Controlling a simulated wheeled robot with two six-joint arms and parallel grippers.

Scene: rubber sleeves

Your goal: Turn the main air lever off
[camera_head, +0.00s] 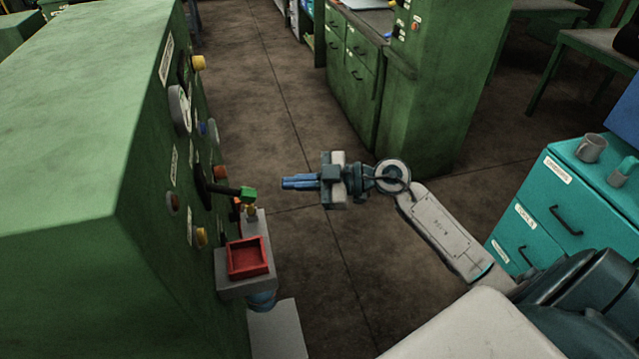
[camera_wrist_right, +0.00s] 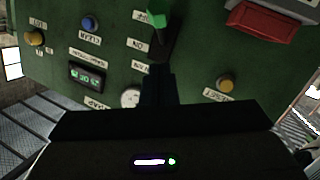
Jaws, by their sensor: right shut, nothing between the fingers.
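The lever is a black bar (camera_head: 218,188) with a green grip (camera_head: 248,193), sticking out from the side of the green machine (camera_head: 80,120). In the right wrist view its green grip (camera_wrist_right: 157,18) is at the top middle, near an upside-down ON label (camera_wrist_right: 135,44). My right gripper (camera_head: 284,183) has its blue fingers shut and empty, pointing left toward the panel. It is to the right of the green grip, with a visible gap. In the right wrist view the dark fingers (camera_wrist_right: 158,88) point at the panel below the lever. My left gripper is out of view.
A red tray (camera_head: 247,257) on a grey bracket juts out below the lever. A yellow button (camera_head: 199,62), a gauge (camera_head: 180,109) and other buttons line the panel. A teal drawer cabinet (camera_head: 560,205) stands at right. Floor between is clear.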

